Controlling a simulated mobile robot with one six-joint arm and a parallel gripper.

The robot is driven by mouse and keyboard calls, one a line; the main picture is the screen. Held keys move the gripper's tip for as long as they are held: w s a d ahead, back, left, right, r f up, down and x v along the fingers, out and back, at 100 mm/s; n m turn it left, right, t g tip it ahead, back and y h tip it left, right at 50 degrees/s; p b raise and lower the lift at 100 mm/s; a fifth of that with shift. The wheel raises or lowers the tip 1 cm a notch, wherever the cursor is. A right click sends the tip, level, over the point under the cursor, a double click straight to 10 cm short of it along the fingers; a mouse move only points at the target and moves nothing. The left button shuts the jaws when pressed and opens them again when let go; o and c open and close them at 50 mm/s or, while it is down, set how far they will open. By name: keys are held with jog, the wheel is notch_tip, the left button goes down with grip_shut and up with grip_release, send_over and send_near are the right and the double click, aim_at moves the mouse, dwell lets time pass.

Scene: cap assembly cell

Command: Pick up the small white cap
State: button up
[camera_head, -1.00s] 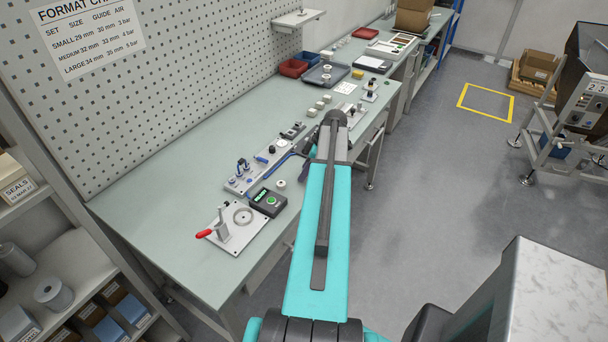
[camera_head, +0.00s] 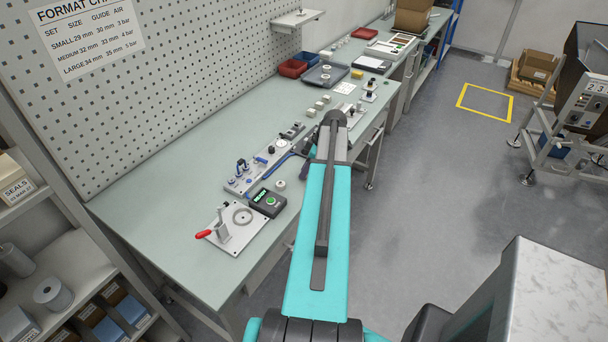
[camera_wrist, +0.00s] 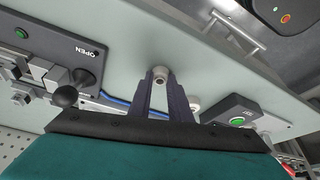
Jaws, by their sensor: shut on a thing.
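In the wrist view, my gripper (camera_wrist: 158,82) has its two dark fingers closed on a small white cap (camera_wrist: 160,73), which sits at their tips. The cap looks round with a darker centre. Whether it touches the bench is hard to tell. A second small whitish round piece (camera_wrist: 194,104) is partly hidden behind the right finger; it appears to be the small white piece (camera_head: 280,184) beside the black box in the head view.
The black box with a green button (camera_head: 268,202) and a plate with a red-handled clamp (camera_head: 230,228) stand at the near bench end. A fixture rail (camera_head: 264,158) lies along the bench (camera_head: 160,192).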

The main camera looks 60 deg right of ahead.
jog(key=shift+r, duration=0.15)
jog(key=shift+o, duration=0.2)
jog(key=shift+r+b, duration=1.1)
jog(key=shift+r, duration=0.35)
jog(key=shift+o, duration=0.2)
jog(key=s+d+r+b, duration=0.1)
jog(key=s+d+b, duration=0.4)
jog(key=s+d, duration=0.4)
jog(key=shift+s+r, duration=0.2)
jog(key=shift+s, duration=1)
jog(key=shift+s+d+r, duration=0.2)
jog(key=shift+s+d, duration=0.15)
jog(key=shift+s, duration=0.3)
